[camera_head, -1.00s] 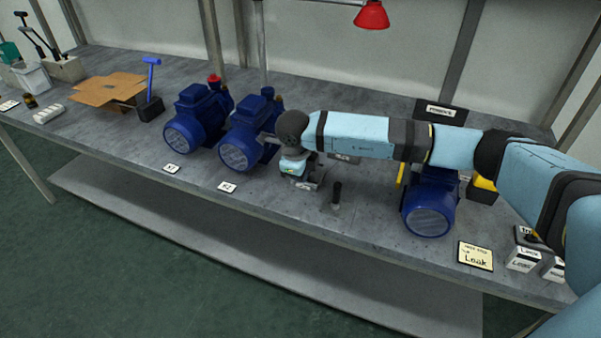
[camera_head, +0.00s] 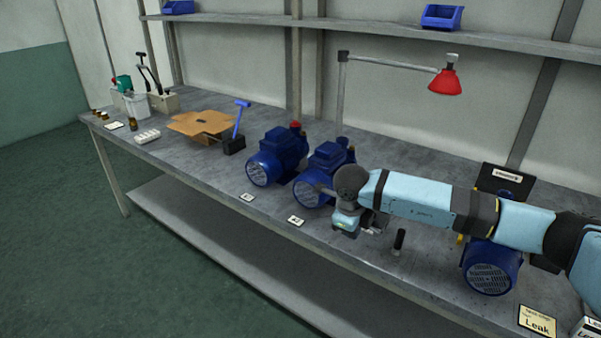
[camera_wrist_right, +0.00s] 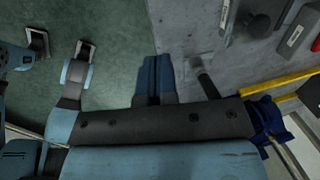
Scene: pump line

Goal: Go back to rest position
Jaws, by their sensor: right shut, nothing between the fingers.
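My right arm reaches in from the right in the head view, over the workbench (camera_head: 350,240). Its gripper (camera_head: 376,229) hangs above the front part of the bench, right of the second blue pump (camera_head: 322,175). In the right wrist view the two dark blue fingers (camera_wrist_right: 154,78) lie side by side, shut, with nothing between them. My left gripper does not show in the head view, and I cannot make it out in the wrist view.
Another blue pump (camera_head: 276,156) stands to the left. A third pump (camera_head: 490,266) sits under my right forearm. A short black handle (camera_head: 399,240) stands near the gripper. A red lamp (camera_head: 445,82) hangs behind. A "Leak" card (camera_head: 537,321) lies at the right.

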